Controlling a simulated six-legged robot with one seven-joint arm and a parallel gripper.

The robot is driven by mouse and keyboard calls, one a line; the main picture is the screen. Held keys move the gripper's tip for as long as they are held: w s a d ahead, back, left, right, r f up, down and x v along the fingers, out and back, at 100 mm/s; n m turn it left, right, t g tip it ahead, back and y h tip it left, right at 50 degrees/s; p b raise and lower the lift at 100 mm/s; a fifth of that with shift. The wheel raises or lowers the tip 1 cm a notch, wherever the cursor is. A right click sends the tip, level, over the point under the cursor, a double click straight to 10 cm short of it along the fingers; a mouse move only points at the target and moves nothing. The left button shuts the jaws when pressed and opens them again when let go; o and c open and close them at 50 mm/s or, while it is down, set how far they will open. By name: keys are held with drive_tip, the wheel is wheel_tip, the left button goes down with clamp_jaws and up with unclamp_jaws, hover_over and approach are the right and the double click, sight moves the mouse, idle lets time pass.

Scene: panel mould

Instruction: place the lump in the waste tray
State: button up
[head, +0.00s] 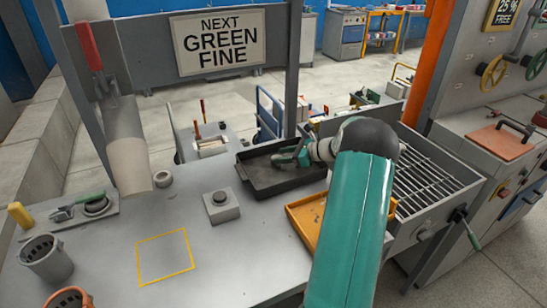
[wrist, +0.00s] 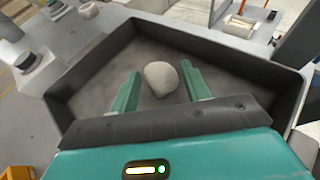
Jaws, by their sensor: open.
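The pale grey, rounded lump (wrist: 160,78) shows in the wrist view inside a dark, shallow tray (wrist: 290,85), between and just beyond my fingertips. It looks to be on the tray floor, apart from both fingers. My gripper (wrist: 158,85) is open, its two green fingers reaching over the tray. In the head view my gripper (head: 292,157) is low over the same dark tray (head: 262,192), and the lump cannot be made out there. An orange tray (head: 300,208) lies nearer, partly hidden by my arm. No label shows which tray is for waste.
A grey button box (head: 221,207) stands left of the dark tray, with a chute (head: 128,150) beyond it. A yellow outlined square (head: 165,257) marks clear bench top. A metal grate (head: 425,180) lies right of my arm. Cups (head: 47,258) stand at the left edge.

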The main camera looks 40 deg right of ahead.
drive_tip(key=v, duration=0.6)
drive_tip(key=shift+s+d+r, duration=0.1)
drive_tip(key=shift+s+r, duration=0.05)
drive_tip(key=a+r+n+g, duration=0.2)
drive_tip(key=a+r+n, duration=0.2)
drive_tip(key=a, duration=0.5)
drive_tip(key=a+r+n+g, duration=0.3)
drive_tip(key=a+n, duration=0.2)
drive_tip(key=a, duration=0.5)
drive_tip(key=a+r+n+g, duration=0.2)
drive_tip(key=a+r+n, duration=0.2)
drive_tip(key=a, duration=0.5)
drive_tip(key=s+a+r+n+h, duration=0.1)
drive_tip(key=s+a+n+h, duration=0.2)
drive_tip(key=s+a+n, duration=0.5)
drive_tip(key=s+a+r+n+h, duration=0.2)
drive_tip(key=s+a+n+h, duration=0.1)
drive_tip(key=s+a+n, duration=0.6)
drive_tip(key=s+a, duration=0.1)
drive_tip(key=s, duration=0.1)
drive_tip(key=shift+s+a+r+n, duration=0.25)
drive_tip(key=shift+r+n, duration=0.05)
drive_tip(key=shift+r, duration=0.05)
